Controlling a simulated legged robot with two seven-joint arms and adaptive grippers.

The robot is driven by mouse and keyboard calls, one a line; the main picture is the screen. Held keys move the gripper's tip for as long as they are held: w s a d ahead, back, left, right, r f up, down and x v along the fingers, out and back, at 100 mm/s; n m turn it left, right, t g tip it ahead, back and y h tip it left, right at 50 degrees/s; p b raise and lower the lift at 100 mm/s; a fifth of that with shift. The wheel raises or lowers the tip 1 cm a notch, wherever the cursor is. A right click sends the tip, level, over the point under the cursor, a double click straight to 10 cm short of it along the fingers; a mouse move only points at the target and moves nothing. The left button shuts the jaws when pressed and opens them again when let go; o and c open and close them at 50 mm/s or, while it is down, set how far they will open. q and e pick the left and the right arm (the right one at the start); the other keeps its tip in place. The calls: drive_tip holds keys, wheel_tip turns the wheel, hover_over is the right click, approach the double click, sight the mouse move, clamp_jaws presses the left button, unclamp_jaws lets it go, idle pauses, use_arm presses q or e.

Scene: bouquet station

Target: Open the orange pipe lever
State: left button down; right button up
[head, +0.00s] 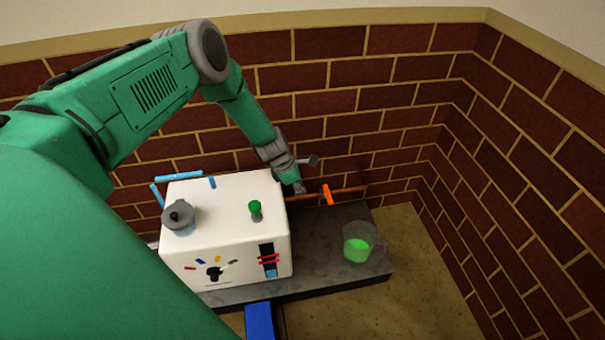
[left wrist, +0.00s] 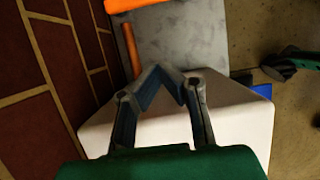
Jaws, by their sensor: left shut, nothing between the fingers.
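The orange lever (head: 327,194) sits on a thin orange pipe (head: 350,189) that runs along the brick wall behind the slab, right of the white machine. My left gripper (head: 299,187) is just left of the lever, near the pipe and the machine's back right corner; it is shut and empty. In the left wrist view the shut fingers (left wrist: 168,80) are over the white machine. There the lever (left wrist: 130,5) is cut off by the top edge, and the pipe (left wrist: 131,48) runs below it. The fingers appear apart from the lever.
The white machine (head: 190,258) carries a green knob (head: 255,207), a grey lid (head: 179,215), a black dial and a red-marked gauge. A clear jug with green liquid (head: 357,250) stands on the grey slab (head: 322,235). Brick walls close off the back and right.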

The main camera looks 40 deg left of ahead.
sight(328, 196)
use_arm(q)
drive_tip(key=w+d+f+b, duration=0.3)
drive_tip(key=w+d+f, duration=0.1)
drive_tip(key=w+f, duration=0.1)
drive_tip(key=shift+d+f+b, duration=0.2)
drive_tip(key=shift+f+b, duration=0.15)
